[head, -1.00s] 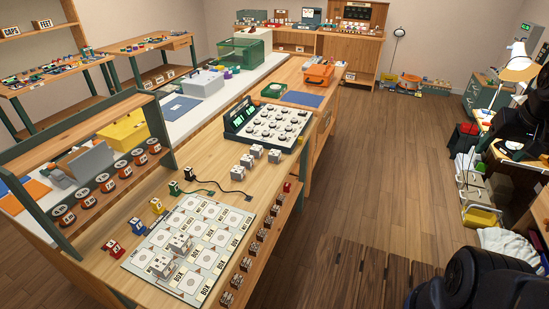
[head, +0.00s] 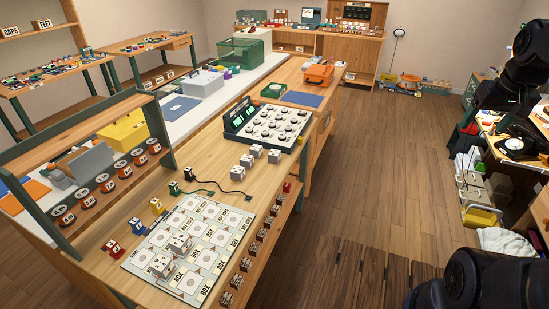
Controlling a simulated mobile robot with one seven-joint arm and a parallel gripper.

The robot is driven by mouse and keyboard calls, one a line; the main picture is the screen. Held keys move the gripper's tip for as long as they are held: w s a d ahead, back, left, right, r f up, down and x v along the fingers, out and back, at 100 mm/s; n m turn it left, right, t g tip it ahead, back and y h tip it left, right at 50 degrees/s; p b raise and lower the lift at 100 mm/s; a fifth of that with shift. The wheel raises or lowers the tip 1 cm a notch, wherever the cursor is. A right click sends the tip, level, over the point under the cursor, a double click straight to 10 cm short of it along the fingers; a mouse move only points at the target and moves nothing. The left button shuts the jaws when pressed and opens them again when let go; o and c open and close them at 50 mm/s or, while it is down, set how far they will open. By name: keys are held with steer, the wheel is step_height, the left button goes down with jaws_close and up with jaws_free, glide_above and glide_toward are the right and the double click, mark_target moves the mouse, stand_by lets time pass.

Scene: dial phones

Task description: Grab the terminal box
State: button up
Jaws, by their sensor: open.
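Small pale grey boxes that look like terminal boxes are in the head view. Two stand on the printed board (head: 222,225), whose squares are marked BOX: one box (head: 180,244) near its middle and one box (head: 162,266) nearer its front. Several similar grey boxes (head: 256,151) stand behind the board, beside the dial panel (head: 268,127). I cannot tell which one the task names. My gripper is not in view; only dark links of my arm show at the right edge, well away from the boxes.
The board lies on a long wooden bench (head: 140,210). Small coloured blocks, red (head: 113,248), yellow and blue, line its left side, and a dark cable lies behind it. A green-framed rack (head: 110,188) stands at the left. Open floor (head: 360,180) lies right of the bench.

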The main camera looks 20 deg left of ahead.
steer(key=w+a+f+n+g, duration=0.2)
steer(key=w+a+n, duration=0.5)
steer(key=w+a, duration=1.4)
steer(key=n+g+h, duration=0.2)
steer(key=n, duration=0.7)
glide_above(274, 152)
steer(key=a, duration=0.2)
step_height(274, 152, down, 28)
steer(key=f, duration=0.1)
steer(key=shift+s+d+f, duration=0.1)
steer(key=shift+s+f, duration=0.05)
steer(key=shift+f, duration=0.1)
steer(key=f, duration=0.4)
steer(key=shift+d+f, duration=0.6)
steer(key=shift+f, duration=0.65)
steer(key=shift+d+f, duration=0.25)
steer(key=shift+f, duration=0.6)
steer(key=shift+d+f, duration=0.2)
steer(key=shift+f, duration=0.65)
steer(key=c, duration=1.1)
